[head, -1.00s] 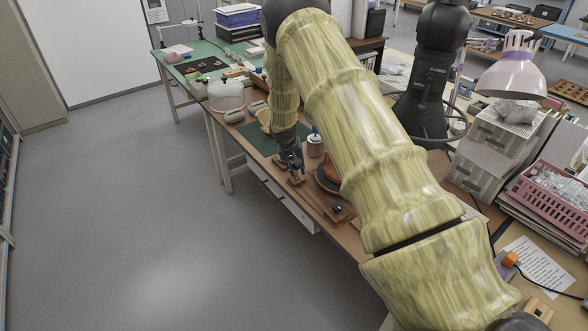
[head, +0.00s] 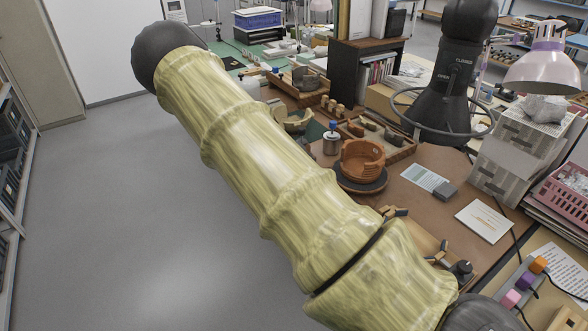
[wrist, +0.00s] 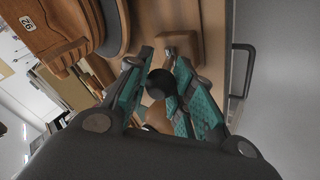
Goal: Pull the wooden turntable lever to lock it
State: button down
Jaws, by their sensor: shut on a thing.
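In the wrist view the fingers of my gripper (wrist: 160,60), with teal pads, are closed around a dark round knob (wrist: 158,83). It looks like the end of the turntable lever; the lever's shaft is mostly hidden by the fingers. A wooden block (wrist: 182,46) is just past the fingertips. The dark turntable disc (head: 360,184) carries a reddish-brown, broken-rimmed pot (head: 362,165) in the head view. The pot also shows at the upper left of the wrist view (wrist: 45,25), with a "92" label.
A jar with a blue lid (head: 332,140) stands left of the pot, and a wooden tray of pieces (head: 378,138) lies behind it. A wooden stand with a dark knob (head: 461,268) is at the front right. A drawer handle (wrist: 242,70) is on the bench front.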

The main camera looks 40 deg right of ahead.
jog(key=shift+a+f, duration=0.1)
dwell(0.4)
jog(key=c, duration=1.2)
grip_release()
jog(key=v, duration=1.2)
jog(key=shift+a+f, duration=0.1)
jog(key=shift+a, duration=0.05)
